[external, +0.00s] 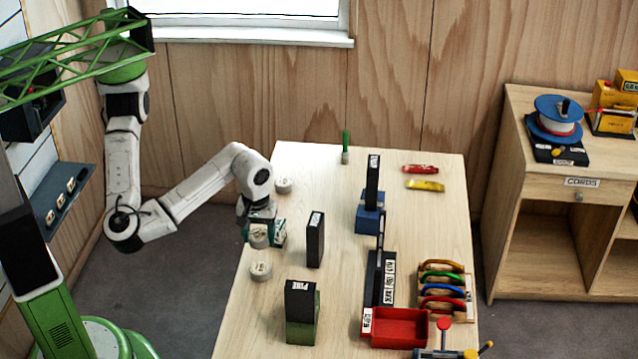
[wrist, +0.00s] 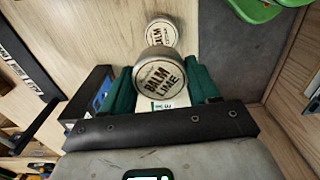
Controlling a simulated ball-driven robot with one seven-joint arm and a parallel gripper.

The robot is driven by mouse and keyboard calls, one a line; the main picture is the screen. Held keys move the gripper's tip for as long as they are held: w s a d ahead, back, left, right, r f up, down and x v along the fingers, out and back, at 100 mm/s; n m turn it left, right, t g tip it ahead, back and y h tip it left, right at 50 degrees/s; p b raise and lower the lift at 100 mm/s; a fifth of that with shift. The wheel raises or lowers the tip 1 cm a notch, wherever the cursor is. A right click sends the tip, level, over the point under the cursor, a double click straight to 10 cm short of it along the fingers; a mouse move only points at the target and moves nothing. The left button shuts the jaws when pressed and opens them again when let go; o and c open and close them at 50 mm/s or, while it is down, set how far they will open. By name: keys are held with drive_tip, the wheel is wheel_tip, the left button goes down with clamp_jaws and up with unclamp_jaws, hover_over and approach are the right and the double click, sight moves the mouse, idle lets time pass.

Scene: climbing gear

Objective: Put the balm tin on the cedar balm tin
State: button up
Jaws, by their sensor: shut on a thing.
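My gripper (external: 262,232) is shut on a round, pale-topped metal balm tin (wrist: 160,85), whose lid reads "BALM LIME" in the wrist view. The held tin (external: 258,238) also shows in the external view, by the table's left edge and seemingly above the surface. A second balm tin (wrist: 162,36) lies just beyond it in the wrist view; its lower word is too small to read surely but looks like "CEDAR". This seems to be the tin on the table nearer the external camera (external: 261,271). The two tins look apart in the external view.
Another round tin (external: 284,185) sits farther back on the table (external: 335,175). A tall black box (external: 315,240) stands right of my gripper. A black-and-green box (external: 301,312) labelled "PINE" stands in front. A red tray (external: 400,328) is front right.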

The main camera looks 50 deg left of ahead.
sight(256, 238)
drive_tip(key=shift+s+d+f, duration=0.15)
drive_tip(key=shift+s+f, duration=0.1)
drive_tip(key=shift+s, duration=0.15)
drive_tip(key=shift+f, duration=3.75)
drive_tip(key=shift+f, duration=0.15)
drive_tip(key=o, duration=1.1)
wheel_tip(256, 238, up, 12)
drive_tip(key=shift+r, duration=0.2)
